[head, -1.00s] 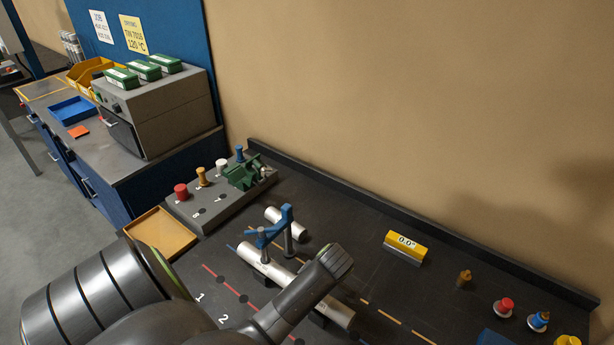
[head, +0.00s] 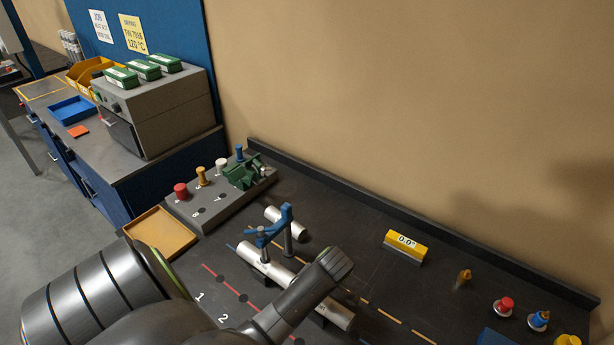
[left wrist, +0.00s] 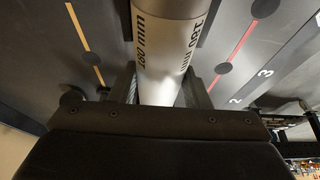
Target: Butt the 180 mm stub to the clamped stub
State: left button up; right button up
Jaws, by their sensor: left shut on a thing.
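The 180 mm stub (left wrist: 165,45) is a pale metal tube with black "180 mm" lettering. My left gripper (left wrist: 163,88) is shut on it, with a finger on each side. In the head view the far end of this stub (head: 337,314) shows past my arm, which hides the gripper. The clamped stub (head: 266,264) lies under a blue clamp (head: 271,230), roughly in line with the held stub. My arm covers the place between the two stubs, so I cannot tell whether they touch. My right gripper is not in view.
A yellow display block (head: 405,246) reading about 0.0 stands to the right, with a red button (head: 506,306) beyond. An orange tray (head: 160,232) and a peg rack (head: 212,207) are at left.

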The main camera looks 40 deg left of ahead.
pick_arm(q)
jog(key=shift+a+r+p, duration=0.1)
jog(key=shift+a+p, duration=0.25)
dwell(0.5)
jog(key=o, duration=1.3)
jog(key=shift+a, duration=0.1)
jog(key=shift+o, duration=0.2)
